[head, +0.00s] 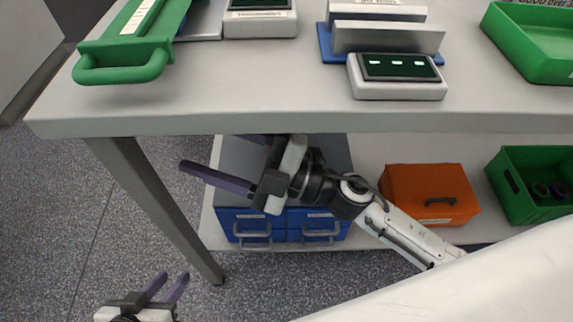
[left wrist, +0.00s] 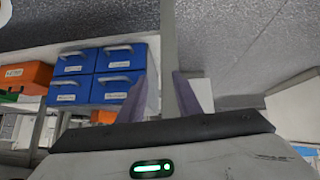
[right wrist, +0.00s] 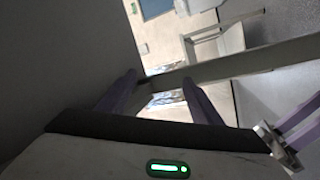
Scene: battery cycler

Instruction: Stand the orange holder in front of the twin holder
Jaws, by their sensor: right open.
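No piece stands out clearly as the orange holder; the only orange thing I see is a case with a dark handle (head: 430,194) on the lower shelf. A blue stand with two grey upright plates (head: 388,38) is on the table top; I cannot tell if it is the twin holder. My right gripper (head: 212,152) is open and empty, below the table's front edge, before the blue drawers. My left gripper (head: 163,284) is open and empty, low at the left, over the floor. Its spread fingers show in the left wrist view (left wrist: 160,95).
The table (head: 300,122) carries a green handled tray (head: 120,62), two display units (head: 260,22) (head: 400,90) and a green bin (head: 535,50). Blue drawers (head: 285,222) and a green crate (head: 525,205) are below. A table leg (head: 160,215) stands between my grippers.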

